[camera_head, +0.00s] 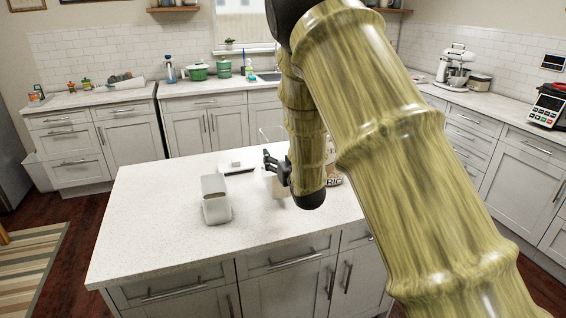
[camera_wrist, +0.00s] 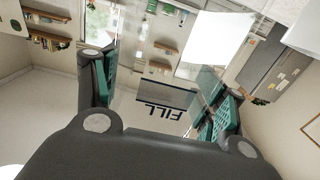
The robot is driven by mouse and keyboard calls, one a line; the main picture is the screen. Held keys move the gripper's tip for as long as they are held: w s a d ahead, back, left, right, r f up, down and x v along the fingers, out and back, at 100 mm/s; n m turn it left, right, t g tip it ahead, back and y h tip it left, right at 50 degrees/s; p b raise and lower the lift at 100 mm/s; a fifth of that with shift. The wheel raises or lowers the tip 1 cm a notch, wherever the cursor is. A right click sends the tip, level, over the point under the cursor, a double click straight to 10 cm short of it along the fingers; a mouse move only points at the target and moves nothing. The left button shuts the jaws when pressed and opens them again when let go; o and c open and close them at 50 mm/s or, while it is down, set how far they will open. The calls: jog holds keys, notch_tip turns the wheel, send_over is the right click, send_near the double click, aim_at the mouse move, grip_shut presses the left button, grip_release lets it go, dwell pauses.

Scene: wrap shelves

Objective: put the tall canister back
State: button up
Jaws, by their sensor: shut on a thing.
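My gripper (camera_head: 277,168) is over the island counter, mostly behind my own arm in the head view. In the wrist view my gripper (camera_wrist: 163,100) has its teal-padded fingers on either side of a clear canister (camera_wrist: 160,111) with a dark band and the word "FILL". The fingers are shut on this clear canister. In the head view a pale shape at the gripper (camera_head: 276,188) seems to be part of it, but its outline is faint. A canister with dark lettering reading "RIC" (camera_head: 335,181) stands partly hidden behind my arm.
A white rectangular container (camera_head: 216,206) stands on the island counter (camera_head: 150,225), left of my gripper. A low white item with a dark edge (camera_head: 237,168) lies behind it. The counter's left part is clear. Green pots (camera_head: 198,72) and a stand mixer (camera_head: 456,66) are on the far counters.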

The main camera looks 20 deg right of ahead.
jog(key=shift+w+d+r, duration=0.1)
jog(key=shift+w+d, duration=0.05)
jog(key=shift+w, duration=0.05)
jog(key=shift+w+d, duration=0.15)
jog(key=shift+f+p, duration=0.8)
jog(key=shift+f, duration=1.15)
jog(key=o, duration=1.8)
jog(key=shift+o, duration=0.2)
jog(key=s+b, duration=0.3)
jog(key=s, duration=0.9)
jog(key=shift+d, duration=0.25)
